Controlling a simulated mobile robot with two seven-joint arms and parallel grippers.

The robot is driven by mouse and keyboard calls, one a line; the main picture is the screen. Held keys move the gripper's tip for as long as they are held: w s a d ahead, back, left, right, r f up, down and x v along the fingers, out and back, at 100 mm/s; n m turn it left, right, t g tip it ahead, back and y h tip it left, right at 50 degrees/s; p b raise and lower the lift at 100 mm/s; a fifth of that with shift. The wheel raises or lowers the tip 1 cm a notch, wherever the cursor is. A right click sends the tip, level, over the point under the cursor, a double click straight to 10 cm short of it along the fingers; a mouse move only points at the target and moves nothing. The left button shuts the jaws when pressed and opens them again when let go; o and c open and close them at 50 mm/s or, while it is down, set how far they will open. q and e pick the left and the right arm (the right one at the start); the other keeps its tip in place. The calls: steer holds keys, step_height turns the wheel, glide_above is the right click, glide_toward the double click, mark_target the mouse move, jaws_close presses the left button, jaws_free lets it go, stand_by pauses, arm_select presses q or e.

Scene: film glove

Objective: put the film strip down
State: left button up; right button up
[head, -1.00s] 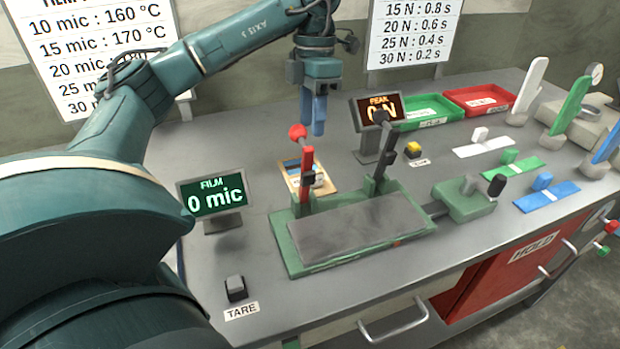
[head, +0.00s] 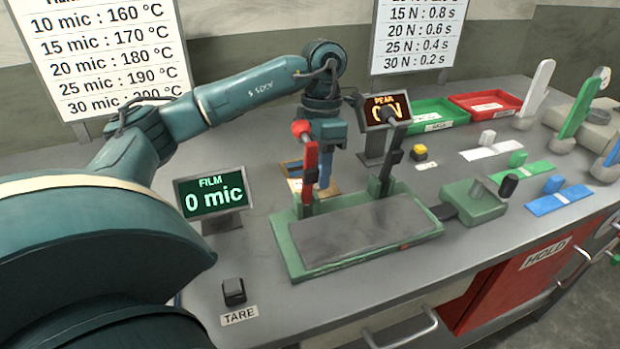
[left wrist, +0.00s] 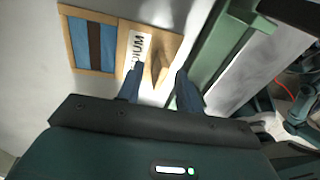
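A flat wooden frame with a blue panel and dark band (left wrist: 94,43) lies behind the green press, partly hidden in the head view (head: 293,170). Its label ends in "DIUM" (left wrist: 138,50). I cannot tell a separate film strip apart from it. My left gripper (left wrist: 160,90) points down at the frame's label end, behind the press's red-knobbed lever in the head view (head: 325,178). Its blue fingers stand apart. A tan raised piece (left wrist: 160,66) shows between them, with gaps beside it; contact is not visible. My right gripper is not in view.
The green press (head: 365,235) with its grey plate stands in front of the left gripper. The film display (head: 213,199) reads 0 mic. A peak display (head: 385,112), green tray (head: 432,114) and red tray (head: 487,105) stand behind. The bench's left front is clear around the TARE button (head: 233,291).

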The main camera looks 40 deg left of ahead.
arm_select(q)
steer(key=shift+c, duration=0.4)
jaws_close()
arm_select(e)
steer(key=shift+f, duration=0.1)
arm_select(q)
steer(key=shift+r, duration=0.1)
